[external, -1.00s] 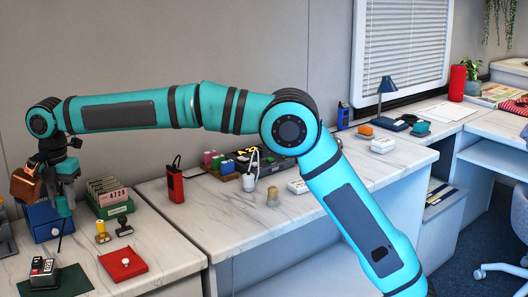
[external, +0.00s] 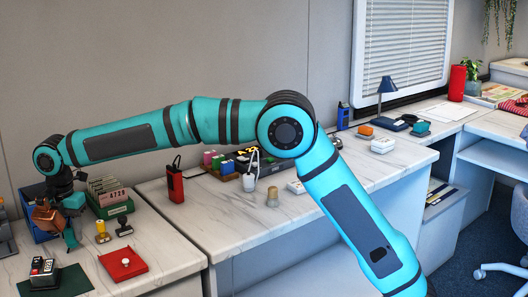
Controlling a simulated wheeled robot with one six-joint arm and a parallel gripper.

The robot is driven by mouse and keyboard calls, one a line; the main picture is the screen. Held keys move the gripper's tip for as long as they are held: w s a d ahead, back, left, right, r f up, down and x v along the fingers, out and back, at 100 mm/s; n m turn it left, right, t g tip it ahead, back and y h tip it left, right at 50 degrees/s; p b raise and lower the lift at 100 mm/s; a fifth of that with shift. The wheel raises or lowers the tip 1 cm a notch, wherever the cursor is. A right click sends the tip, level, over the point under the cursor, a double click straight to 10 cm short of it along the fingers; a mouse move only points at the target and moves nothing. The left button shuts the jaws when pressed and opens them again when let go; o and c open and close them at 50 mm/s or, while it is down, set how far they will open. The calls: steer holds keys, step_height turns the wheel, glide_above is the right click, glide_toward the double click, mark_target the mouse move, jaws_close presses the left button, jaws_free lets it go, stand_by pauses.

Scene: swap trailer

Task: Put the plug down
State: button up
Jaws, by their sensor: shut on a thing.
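My gripper (external: 71,238) is at the left of the external view, pointing down, low over the marble worktop beside the blue box. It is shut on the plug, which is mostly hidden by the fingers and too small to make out. I cannot tell whether the plug touches the worktop.
A blue box (external: 38,222) stands just behind my gripper. A green card tray (external: 117,211), a yellow-handled stamp (external: 102,231) and a dark stamp (external: 124,229) are to the right. A red pad (external: 123,263) and a dark green mat (external: 68,281) lie in front. Bare marble (external: 165,240) is farther right.

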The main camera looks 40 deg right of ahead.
mark_target(69, 227)
steer(key=shift+f, duration=1.2)
steer(key=o, duration=1)
steer(key=shift+f, duration=0.1)
step_height(69, 227, up, 12)
steer(key=shift+r, duration=0.1)
